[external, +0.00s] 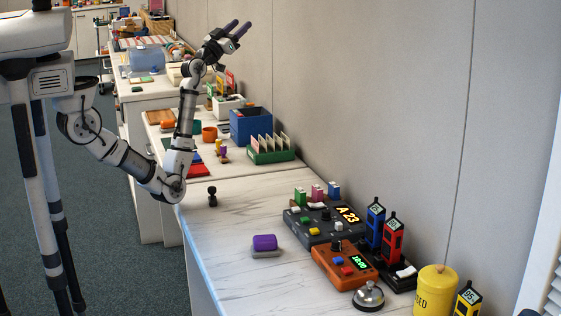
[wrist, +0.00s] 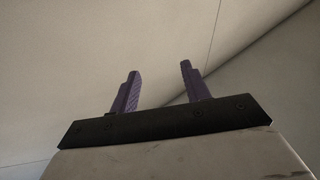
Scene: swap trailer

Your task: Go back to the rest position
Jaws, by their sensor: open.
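My gripper (external: 237,33) is raised high above the counters, near the wall, at the top middle of the external view. Its two purple fingers point up and to the right. In the wrist view my gripper (wrist: 158,85) shows its fingers spread apart with nothing between them. Only the wall and ceiling area show beyond the fingers. My arm rises from the left and bends at an elbow close to the counter's left edge.
The near counter (external: 210,240) holds a purple-topped block (external: 264,243), a small black stamp-like object (external: 212,196), a dark console (external: 325,222), an orange device (external: 345,266), a silver bell (external: 368,296), handheld radios (external: 392,241) and a yellow canister (external: 435,290). A blue bin (external: 250,126) stands farther back.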

